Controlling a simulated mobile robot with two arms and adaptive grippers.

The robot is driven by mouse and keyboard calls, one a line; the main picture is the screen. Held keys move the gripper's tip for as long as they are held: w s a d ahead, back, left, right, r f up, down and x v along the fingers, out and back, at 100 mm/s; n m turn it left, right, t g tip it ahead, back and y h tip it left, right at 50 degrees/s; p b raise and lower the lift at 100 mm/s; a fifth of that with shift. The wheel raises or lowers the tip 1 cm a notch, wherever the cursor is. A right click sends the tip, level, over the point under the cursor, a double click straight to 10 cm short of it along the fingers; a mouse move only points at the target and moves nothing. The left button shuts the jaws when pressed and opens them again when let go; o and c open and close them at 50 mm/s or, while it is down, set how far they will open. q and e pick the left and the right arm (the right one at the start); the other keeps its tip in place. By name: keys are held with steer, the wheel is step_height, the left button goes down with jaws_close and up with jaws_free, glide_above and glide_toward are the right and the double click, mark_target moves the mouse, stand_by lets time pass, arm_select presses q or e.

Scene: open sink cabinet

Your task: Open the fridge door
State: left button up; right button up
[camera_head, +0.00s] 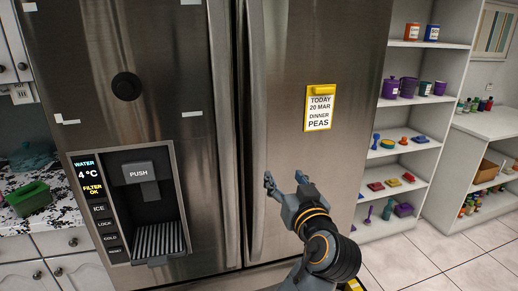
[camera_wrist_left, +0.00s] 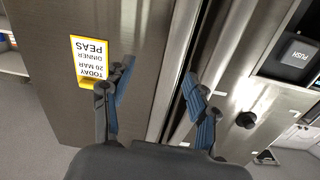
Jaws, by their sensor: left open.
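The steel fridge has a left door (camera_head: 170,60) with a dispenser and a right door (camera_head: 330,60) with a yellow-framed note. Both doors look shut. Two long vertical handles stand side by side at the seam: the left handle (camera_head: 222,110) and the right handle (camera_head: 256,110). My left gripper (camera_head: 285,180) is open and empty in front of the right door, just right of the right handle. In the left wrist view, which looks upside down, the open fingers (camera_wrist_left: 160,86) spread with the handle area between them in the picture. I cannot tell whether they touch it. My right gripper is not visible.
A white shelf unit (camera_head: 410,148) with small colourful items stands right of the fridge. A counter (camera_head: 490,122) is farther right. Left is a counter with a green container (camera_head: 30,196). Tiled floor (camera_head: 410,260) is clear at the lower right.

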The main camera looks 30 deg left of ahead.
mark_target(260, 148)
arm_select(q)
steer(key=shift+n+g+y, duration=0.3)
steer(key=shift+n+y, duration=0.3)
steer(key=shift+n, duration=0.3)
steer(key=w+a+r+p, duration=0.1)
steer(key=w+a, duration=0.1)
steer(key=a, duration=0.1)
steer(key=w+a+r+p, duration=0.1)
steer(key=a+p, duration=0.1)
steer(key=a, duration=0.1)
steer(key=w+a+r+p, duration=0.1)
steer(key=w+a, duration=0.1)
steer(key=a, duration=0.2)
steer(key=shift+w+a+p, duration=0.1)
steer(key=shift+w+p, duration=0.2)
steer(key=shift+w, duration=0.05)
steer(key=shift+x, duration=0.8)
steer(key=shift+f, duration=0.15)
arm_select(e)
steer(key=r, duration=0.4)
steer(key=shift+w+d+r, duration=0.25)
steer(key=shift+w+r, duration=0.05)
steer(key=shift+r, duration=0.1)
arm_select(q)
steer(key=shift+c, duration=0.2)
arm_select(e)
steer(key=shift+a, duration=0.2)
